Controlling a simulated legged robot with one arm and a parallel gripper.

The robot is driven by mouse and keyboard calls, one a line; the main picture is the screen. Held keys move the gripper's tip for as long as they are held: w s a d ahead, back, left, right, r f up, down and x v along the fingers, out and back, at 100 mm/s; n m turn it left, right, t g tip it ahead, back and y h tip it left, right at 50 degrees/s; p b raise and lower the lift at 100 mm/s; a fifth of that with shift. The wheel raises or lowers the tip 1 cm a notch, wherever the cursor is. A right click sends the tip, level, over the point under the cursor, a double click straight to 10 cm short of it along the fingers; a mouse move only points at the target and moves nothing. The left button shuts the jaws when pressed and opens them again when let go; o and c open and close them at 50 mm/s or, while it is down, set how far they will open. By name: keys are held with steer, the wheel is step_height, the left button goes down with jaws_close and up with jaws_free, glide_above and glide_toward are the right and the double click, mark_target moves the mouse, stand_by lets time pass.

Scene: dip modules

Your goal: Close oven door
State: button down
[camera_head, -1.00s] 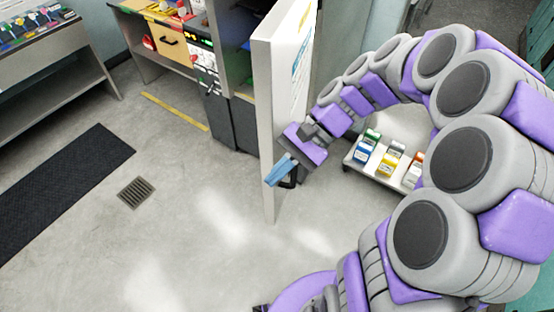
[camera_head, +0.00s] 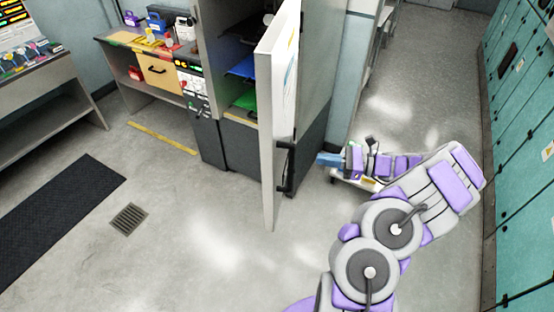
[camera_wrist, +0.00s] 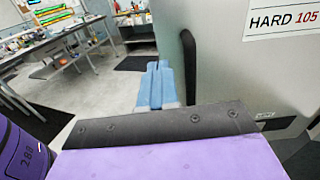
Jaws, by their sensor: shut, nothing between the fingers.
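The oven door (camera_head: 284,75) stands open, swung out from the cabinet and seen nearly edge-on in the head view. Its black handle (camera_head: 287,168) is on the right face, low down. My gripper (camera_head: 326,159) has blue fingers, shut and empty, to the right of the handle with a visible gap in the head view. In the wrist view the closed fingers (camera_wrist: 157,84) point forward, left of the dark handle (camera_wrist: 188,65). The grey door face with a "HARD 105" label (camera_wrist: 285,20) fills the right side there.
The oven cabinet (camera_head: 315,60) stands behind the door, with blue (camera_head: 243,66) and green (camera_head: 246,101) shelves visible inside. Teal lockers (camera_head: 525,130) line the right. Floor left of the door is clear.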

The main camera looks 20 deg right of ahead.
steer(key=b, duration=0.2)
glide_toward(274, 152)
steer(key=x, duration=0.6)
steer(key=shift+f, duration=0.3)
steer(key=shift+w+a, duration=0.25)
steer(key=shift+w+d, duration=0.1)
steer(key=shift+d, duration=0.15)
